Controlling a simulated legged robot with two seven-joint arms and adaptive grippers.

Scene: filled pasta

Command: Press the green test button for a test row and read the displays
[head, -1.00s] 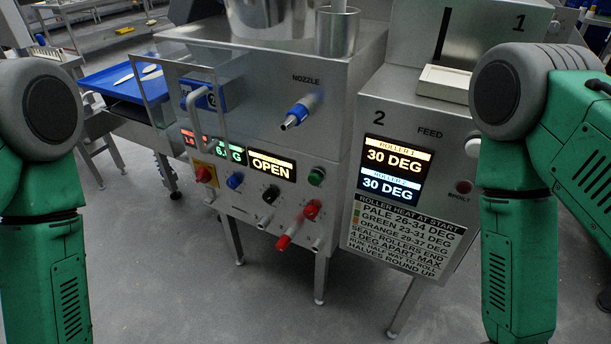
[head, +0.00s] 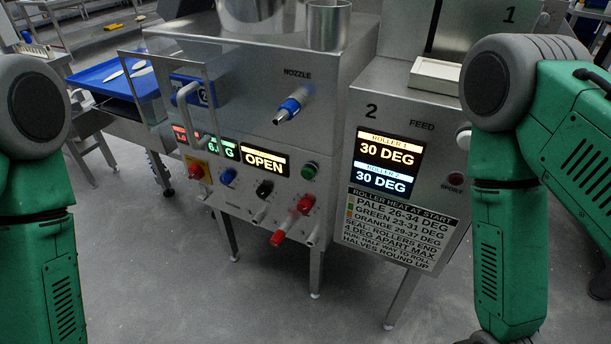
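The green button (head: 309,170) sits on the front panel of the steel machine, right of the display reading OPEN (head: 265,161). A green display (head: 222,148) reads about "6." and "G", partly hidden by the guard handle. A red display (head: 180,134) is too small to read. The roller display (head: 387,163) shows ROLLER 1 30 DEG and ROLLER 2 30 DEG. Both green arms stand at the picture's sides, apart from the panel. Neither gripper shows in the head view.
A clear guard with a handle (head: 187,107) stands before the machine's left part. A blue-tipped nozzle (head: 288,110) juts out. A blue tray (head: 95,77) is at left. The floor in front is clear.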

